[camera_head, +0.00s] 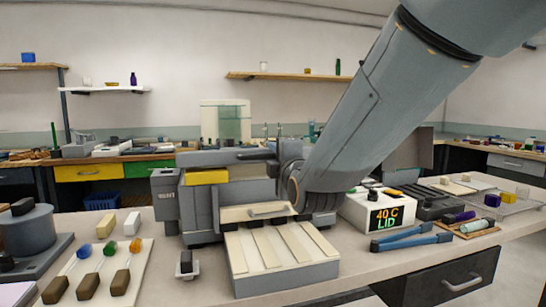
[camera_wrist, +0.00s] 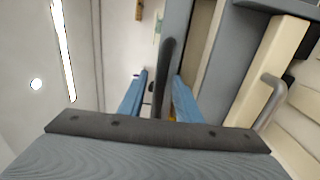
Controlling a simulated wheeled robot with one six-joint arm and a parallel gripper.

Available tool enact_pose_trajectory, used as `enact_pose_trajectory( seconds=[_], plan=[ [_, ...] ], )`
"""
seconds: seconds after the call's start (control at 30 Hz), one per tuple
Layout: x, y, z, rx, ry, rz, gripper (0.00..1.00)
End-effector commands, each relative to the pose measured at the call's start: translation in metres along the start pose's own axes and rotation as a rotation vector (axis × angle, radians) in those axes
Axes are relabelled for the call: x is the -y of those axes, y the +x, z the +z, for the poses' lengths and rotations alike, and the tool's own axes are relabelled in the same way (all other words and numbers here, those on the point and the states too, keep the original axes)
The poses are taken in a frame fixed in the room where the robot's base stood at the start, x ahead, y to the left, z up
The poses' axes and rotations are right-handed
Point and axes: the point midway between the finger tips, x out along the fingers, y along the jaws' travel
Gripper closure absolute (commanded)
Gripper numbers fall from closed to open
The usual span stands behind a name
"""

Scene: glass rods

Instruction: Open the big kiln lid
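The big kiln (camera_head: 225,205) is a grey box with a yellow panel on the bench. Its grey lid (camera_head: 215,158) appears down, with a dark bar handle (camera_head: 258,156) along it. In the wrist view, the dark handle (camera_wrist: 167,75) stands between the two blue fingers of my gripper (camera_wrist: 160,78), nearer the right finger. The fingers are apart, with a gap on the left; I cannot tell whether the right one touches the handle. In the head view my arm hides the fingers. A cream panel with a grey handle (camera_head: 267,210) is at the kiln's front.
A cream grooved rack (camera_head: 275,255) stands in front of the kiln. A white box reading "40 C LID" (camera_head: 382,213) and blue tongs (camera_head: 410,240) are to the right.

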Motion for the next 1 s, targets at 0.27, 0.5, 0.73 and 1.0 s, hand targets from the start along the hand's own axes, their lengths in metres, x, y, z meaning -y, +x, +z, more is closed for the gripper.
enact_pose_trajectory(
  seconds=[0.27,0.5,0.73,1.0],
  plan=[
    [0.000,0.001,0.000,0.000,0.000,-0.001,0.72],
    [0.000,0.001,0.000,0.000,0.000,-0.001,1.00],
    [-0.001,0.001,-0.001,-0.002,0.000,-0.003,1.00],
    [-0.014,0.004,-0.017,-0.024,0.000,-0.035,1.00]
  ],
)
